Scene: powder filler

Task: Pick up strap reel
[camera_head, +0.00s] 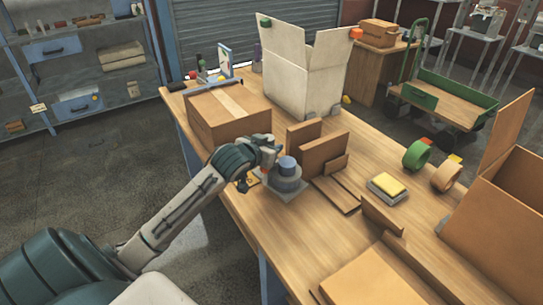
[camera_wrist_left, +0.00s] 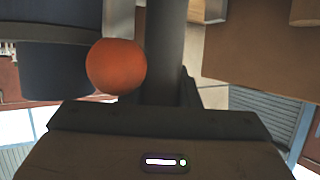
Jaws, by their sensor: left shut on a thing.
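The strap reel (camera_head: 287,183) is a grey round piece with a blue hub on top, over a flat grey plate on the workbench (camera_head: 245,215). My left gripper (camera_head: 268,165) reaches in from the left and is shut on the reel at its near-left side. In the left wrist view, the dark blue rounded side of the reel (camera_wrist_left: 60,72) shows at the left beside an orange ball-shaped knob (camera_wrist_left: 115,66). The fingertips are partly hidden, and I cannot tell whether the reel is clear of the plate. My right gripper is not in view.
A closed carton (camera_head: 215,120) and an open white box (camera_head: 285,80) stand behind. Brown cardboard pieces (camera_head: 325,155) stand right of the reel. Green (camera_head: 416,154) and tan (camera_head: 446,175) tape rolls and a yellow-topped pad (camera_head: 388,187) lie farther right, near a large open carton (camera_head: 500,220).

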